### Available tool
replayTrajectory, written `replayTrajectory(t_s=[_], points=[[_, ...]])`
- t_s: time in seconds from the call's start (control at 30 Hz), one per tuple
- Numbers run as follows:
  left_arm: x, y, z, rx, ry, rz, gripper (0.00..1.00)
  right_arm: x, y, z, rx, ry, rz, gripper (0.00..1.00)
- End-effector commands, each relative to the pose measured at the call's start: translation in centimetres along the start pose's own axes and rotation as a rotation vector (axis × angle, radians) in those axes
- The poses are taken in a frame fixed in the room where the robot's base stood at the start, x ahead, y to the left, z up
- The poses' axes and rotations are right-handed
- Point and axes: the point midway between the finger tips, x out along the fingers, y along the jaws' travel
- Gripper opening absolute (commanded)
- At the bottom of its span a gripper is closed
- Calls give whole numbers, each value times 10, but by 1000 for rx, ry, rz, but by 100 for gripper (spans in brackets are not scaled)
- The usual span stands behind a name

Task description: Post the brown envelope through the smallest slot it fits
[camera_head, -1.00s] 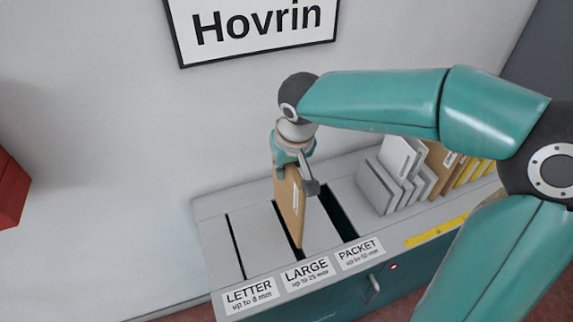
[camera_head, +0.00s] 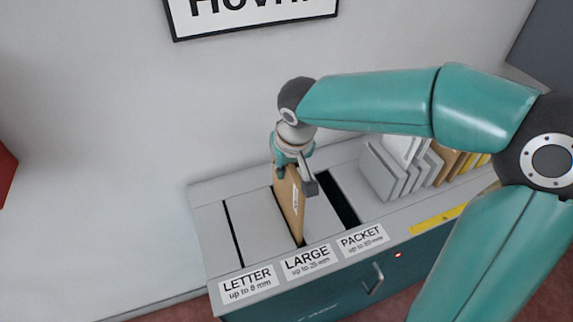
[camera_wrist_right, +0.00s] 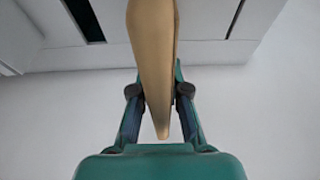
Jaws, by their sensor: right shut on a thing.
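The brown envelope (camera_head: 290,205) stands upright, edge-on, at the middle slot, labelled LARGE (camera_head: 307,260). Its lower edge is at or in that slot; how deep, I cannot tell. My right gripper (camera_head: 294,172) is shut on the brown envelope near its top back. In the right wrist view the envelope (camera_wrist_right: 153,60) lies between the fingers of my right gripper (camera_wrist_right: 158,92). The narrow LETTER slot (camera_head: 233,235) is to the left and the wide PACKET slot (camera_head: 338,198) to the right, both empty. My left gripper is not in view.
The slots are in the grey counter top (camera_head: 255,225). Several grey and brown parcels (camera_head: 395,172) stand in a row at the right. A yellow strip (camera_head: 436,219) and a handle (camera_head: 377,278) are along the front. My right arm spans the right side.

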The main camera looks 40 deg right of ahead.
Motion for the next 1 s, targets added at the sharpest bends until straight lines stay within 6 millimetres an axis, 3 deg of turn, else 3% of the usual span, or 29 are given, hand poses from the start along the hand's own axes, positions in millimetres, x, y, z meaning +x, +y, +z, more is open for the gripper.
replayTrajectory(t_s=[1.0], points=[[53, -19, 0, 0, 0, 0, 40, 56, -2, 16, -3, 1, -1, 0]])
